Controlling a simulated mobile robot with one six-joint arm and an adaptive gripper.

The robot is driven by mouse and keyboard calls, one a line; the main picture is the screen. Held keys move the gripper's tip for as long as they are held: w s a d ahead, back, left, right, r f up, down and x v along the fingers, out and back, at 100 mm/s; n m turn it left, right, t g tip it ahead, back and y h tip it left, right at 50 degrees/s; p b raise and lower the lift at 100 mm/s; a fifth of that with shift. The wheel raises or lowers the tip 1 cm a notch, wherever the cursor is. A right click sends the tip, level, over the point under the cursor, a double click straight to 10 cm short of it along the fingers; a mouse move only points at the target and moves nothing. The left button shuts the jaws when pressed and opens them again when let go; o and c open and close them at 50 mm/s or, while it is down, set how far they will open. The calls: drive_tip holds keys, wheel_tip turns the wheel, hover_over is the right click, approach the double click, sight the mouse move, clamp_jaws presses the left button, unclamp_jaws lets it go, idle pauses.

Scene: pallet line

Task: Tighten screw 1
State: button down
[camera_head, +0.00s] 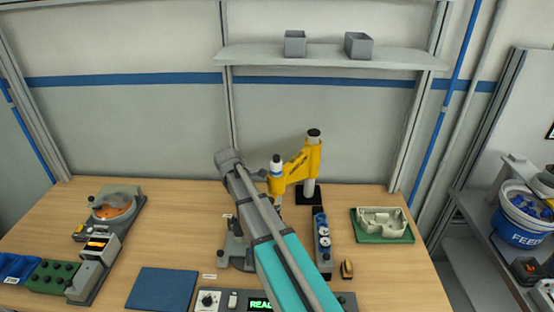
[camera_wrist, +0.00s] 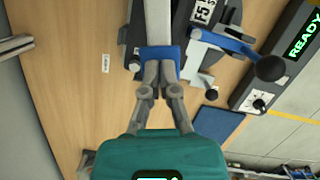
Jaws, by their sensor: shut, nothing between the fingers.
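In the wrist view my gripper (camera_wrist: 160,74) is shut and empty. Its fingertips are together at a blue band on a grey part of a dark fixture (camera_wrist: 201,38); I cannot tell whether they touch it. The fixture bears a white label and a blue lever (camera_wrist: 225,42) with a black ball knob. In the head view the fixture (camera_head: 237,252) stands mid-bench, partly behind my arm, and my gripper cannot be made out there. No screw can be made out in either view, so screw 1 is not identified.
A yellow tool on a post (camera_head: 299,167) stands behind the fixture. Right of my arm are a gauge block (camera_head: 322,240) and a green tray (camera_head: 384,238) with a pale casting. A blue mat (camera_head: 161,289) lies left. A control panel (camera_head: 232,300) with a green-lit display is in front.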

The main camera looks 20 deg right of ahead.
drive_tip(key=shift+a+b+x, duration=0.2)
drive_tip(key=shift+b+x, duration=0.65)
drive_tip(key=shift+x, duration=0.05)
drive_tip(key=shift+f+b, duration=0.6)
drive_tip(key=shift+f, duration=0.1)
idle(2.7)
drive_tip(key=shift+s+f+b, duration=0.2)
drive_tip(key=shift+b, duration=0.1)
idle(2.2)
drive_tip(key=shift+w+r, duration=0.1)
drive_tip(key=shift+r, duration=0.05)
idle(1.0)
